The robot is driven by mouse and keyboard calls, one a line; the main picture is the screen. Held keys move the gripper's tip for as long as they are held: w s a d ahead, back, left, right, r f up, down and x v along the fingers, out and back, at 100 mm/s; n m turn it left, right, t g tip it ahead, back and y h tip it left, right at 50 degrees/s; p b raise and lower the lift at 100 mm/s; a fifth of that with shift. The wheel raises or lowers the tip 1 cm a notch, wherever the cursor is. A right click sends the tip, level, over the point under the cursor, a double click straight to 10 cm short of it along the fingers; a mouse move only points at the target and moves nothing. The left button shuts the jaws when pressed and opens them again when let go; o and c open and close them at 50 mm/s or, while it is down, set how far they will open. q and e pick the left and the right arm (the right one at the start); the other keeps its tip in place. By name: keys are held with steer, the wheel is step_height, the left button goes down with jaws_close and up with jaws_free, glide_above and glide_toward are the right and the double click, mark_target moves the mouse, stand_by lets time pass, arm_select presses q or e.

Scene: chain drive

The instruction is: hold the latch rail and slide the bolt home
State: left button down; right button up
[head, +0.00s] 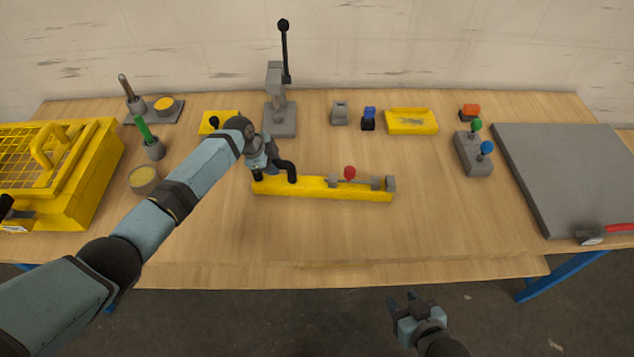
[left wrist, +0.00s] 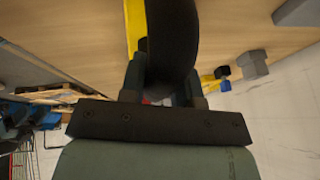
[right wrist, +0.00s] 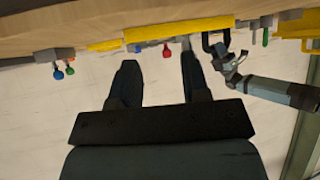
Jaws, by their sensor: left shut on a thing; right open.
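The yellow latch rail (head: 320,193) lies on the table, with a black arched handle (head: 290,170) at its left end. The bolt, with a red knob (head: 349,172), sits on the rail between grey brackets (head: 376,183). My left gripper (head: 272,164) is shut on the handle, which fills the left wrist view (left wrist: 172,40) and hides much of the fingers. My right gripper (head: 403,303) is open and empty, off the table's front edge, well short of the rail. In the right wrist view the rail (right wrist: 180,30) and red knob (right wrist: 166,52) show beyond the open fingers.
A grey lever stand (head: 281,118), small blocks and a yellow tray (head: 411,121) stand behind the rail. A grey box with green and blue knobs (head: 473,155) and a grey plate (head: 570,180) are at the right. A yellow cage (head: 60,170) is at the left. Table before the rail is clear.

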steer(key=shift+o, duration=1.6)
steer(key=shift+w+f, duration=0.15)
steer(key=shift+f, duration=0.05)
steer(key=m+g+h, duration=0.1)
steer(key=m+g, duration=0.4)
steer(key=m, duration=0.1)
glide_toward(350, 168)
steer(key=s+f, duration=0.3)
steer(key=f, duration=0.1)
steer(key=s+d+f, duration=0.1)
steer(key=s+f, duration=0.2)
steer(key=f, duration=0.1)
steer(key=s+d+f, duration=0.1)
steer(key=s+f, duration=0.3)
steer(key=shift+f, duration=0.35)
steer(key=w+a+r+m+g, duration=0.1)
steer(key=w+r+m+g, duration=0.1)
steer(key=w+r, duration=0.2)
steer(key=w+a+r+m+g+h, duration=0.1)
steer(key=w+r+m+g, duration=0.1)
steer(key=w+r, duration=0.3)
steer(key=w+a+r+m+g+h, duration=0.1)
steer(key=w+a+r+m+g, duration=0.1)
steer(key=w, duration=0.4)
step_height(350, 168, up, 3)
steer(key=shift+f+m, duration=0.25)
steer(key=shift+m, duration=0.25)
step_height(350, 168, down, 12)
steer(key=shift+r, duration=0.15)
